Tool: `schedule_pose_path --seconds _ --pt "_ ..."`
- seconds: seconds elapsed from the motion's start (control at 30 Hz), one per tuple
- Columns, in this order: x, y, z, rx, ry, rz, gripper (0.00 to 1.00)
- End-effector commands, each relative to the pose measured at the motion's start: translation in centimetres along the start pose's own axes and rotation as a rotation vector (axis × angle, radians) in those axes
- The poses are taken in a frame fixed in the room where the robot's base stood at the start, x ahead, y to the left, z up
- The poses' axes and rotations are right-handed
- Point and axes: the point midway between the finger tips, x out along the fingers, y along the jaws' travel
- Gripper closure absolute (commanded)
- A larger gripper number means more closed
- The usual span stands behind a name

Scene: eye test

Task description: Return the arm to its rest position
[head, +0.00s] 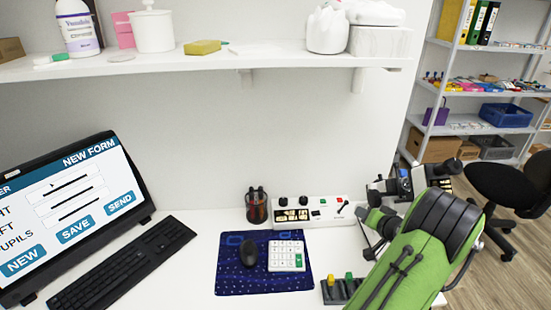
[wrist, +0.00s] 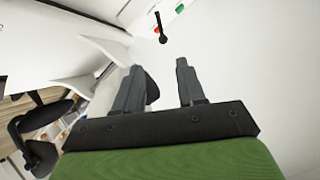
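My gripper (wrist: 160,65) shows in the wrist view with its two grey fingers wide apart and nothing between their tips. A dark rounded shape shows just behind the left finger; I cannot tell what it is. My green arm with black joints reaches over the right end of the desk in the head view. The gripper's fingers cannot be made out there.
The desk holds a monitor (head: 70,210), keyboard (head: 125,263), blue mat (head: 230,277), mouse (head: 249,252), white keypad (head: 286,255) and control box (head: 318,211). A wall shelf (head: 200,63) runs above. A black chair (head: 505,185) stands at right.

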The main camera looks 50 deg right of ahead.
Motion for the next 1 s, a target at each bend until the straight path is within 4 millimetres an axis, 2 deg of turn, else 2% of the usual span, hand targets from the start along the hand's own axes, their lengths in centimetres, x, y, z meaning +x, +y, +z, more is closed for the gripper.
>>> schedule_pose_path --seconds 0.23,0.3,0.37,0.47,0.5,0.57,0.6,0.67,0.7,0.77,0.8,0.87,0.9,1.0 --pt "0.0 -0.1 0.0 -0.001 -0.001 -0.001 0.60" --pt "0.2 -1.5 -0.1 -0.021 -0.019 -0.013 0.60" --pt "0.4 -4.6 0.0 -0.066 -0.060 -0.034 0.60" --pt "0.1 -12.7 0.9 -0.192 -0.175 -0.085 0.60" --pt "-0.5 -16.3 1.6 -0.249 -0.225 -0.104 0.60" --pt "-1.8 -21.3 3.0 -0.335 -0.296 -0.128 0.60" --pt "-3.0 -24.4 4.1 -0.391 -0.342 -0.142 0.60" --pt "-5.4 -28.8 6.0 -0.480 -0.403 -0.163 0.60" --pt "-7.3 -31.5 7.3 -0.538 -0.440 -0.175 0.60" --pt "-10.7 -35.0 9.5 -0.627 -0.492 -0.193 0.60" --pt "-13.3 -37.0 10.9 -0.686 -0.520 -0.204 0.60" --pt "-17.6 -39.2 13.1 -0.773 -0.559 -0.222 0.60" --pt "-20.6 -40.2 14.5 -0.829 -0.581 -0.234 0.60" --pt "-27.7 -40.5 17.2 -0.944 -0.619 -0.265 0.60"
